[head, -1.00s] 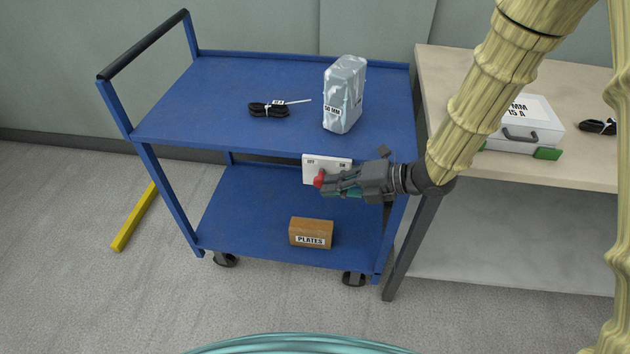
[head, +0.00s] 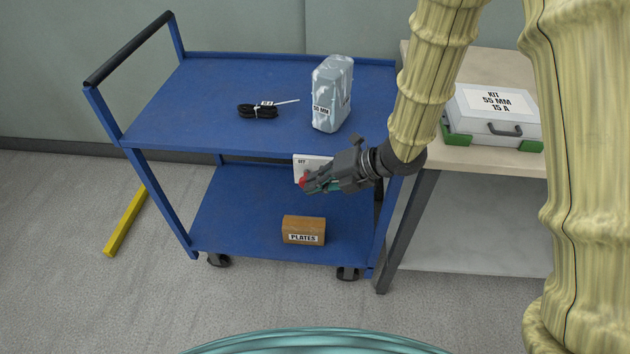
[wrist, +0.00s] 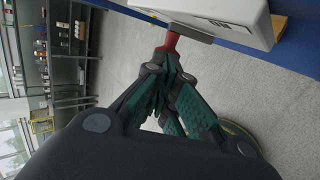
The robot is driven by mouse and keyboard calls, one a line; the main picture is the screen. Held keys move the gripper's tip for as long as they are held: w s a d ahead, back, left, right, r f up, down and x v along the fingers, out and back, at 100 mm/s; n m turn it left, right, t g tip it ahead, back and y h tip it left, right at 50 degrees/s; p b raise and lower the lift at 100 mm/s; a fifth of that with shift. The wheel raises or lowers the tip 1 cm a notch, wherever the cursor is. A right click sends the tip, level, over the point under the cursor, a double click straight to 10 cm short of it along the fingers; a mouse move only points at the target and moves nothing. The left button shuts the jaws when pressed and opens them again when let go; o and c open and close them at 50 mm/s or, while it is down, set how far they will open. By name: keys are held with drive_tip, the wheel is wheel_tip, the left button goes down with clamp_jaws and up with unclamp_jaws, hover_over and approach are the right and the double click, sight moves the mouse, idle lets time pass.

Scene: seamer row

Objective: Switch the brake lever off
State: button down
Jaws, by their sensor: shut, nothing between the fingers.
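The brake lever has a red handle (head: 304,181) on a white plate (head: 313,160) at the cart's front, below the top shelf. The plate's left end reads OFF; its right end is largely covered by my gripper. The handle is at the left, OFF side of the plate. My gripper (head: 313,184) is shut, with its fingertips right beside the handle. In the wrist view the red handle (wrist: 171,41) stands just beyond the closed fingertips (wrist: 170,60), under the white housing (wrist: 225,10). I cannot tell whether they touch.
The blue cart (head: 200,110) carries a wrapped 50 MM block (head: 332,95) and a black cable bundle (head: 258,111) on top. A PLATES box (head: 303,230) sits on its lower shelf. A table with a kit case (head: 492,118) stands close at right.

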drive_tip(key=shift+r, duration=0.1)
drive_tip(key=r+p+v, duration=0.1)
drive_tip(key=p+v, duration=0.1)
drive_tip(key=v, duration=1.1)
drive_tip(key=shift+r+p, duration=0.2)
drive_tip(key=shift+p, duration=0.1)
drive_tip(key=shift+f, duration=0.1)
drive_tip(key=s+d+f+m+t+h+p, duration=0.1)
drive_tip(key=s+d+f+m+h+p, duration=0.15)
drive_tip(key=f+m, duration=0.75)
drive_tip(key=s+d+f+m+h+p, duration=0.2)
drive_tip(key=s+f+m, duration=0.1)
drive_tip(key=f+m, duration=0.7)
drive_tip(key=s+d+f+m+g+h+p, duration=0.1)
drive_tip(key=s+d+f+m, duration=0.1)
drive_tip(key=s, duration=0.5)
drive_tip(key=s+d+f+m+g+h, duration=0.1)
drive_tip(key=s+d+f+m+h, duration=0.1)
drive_tip(key=s+f+m, duration=0.3)
drive_tip(key=s+d+f+m+g+h+p, duration=0.1)
drive_tip(key=s+d+f+m+g+h, duration=0.1)
drive_tip(key=s+d+f+m, duration=0.2)
drive_tip(key=s+m, duration=0.3)
drive_tip(key=s, duration=0.2)
drive_tip(key=shift+s+p, duration=0.15)
drive_tip(key=shift+p, duration=0.2)
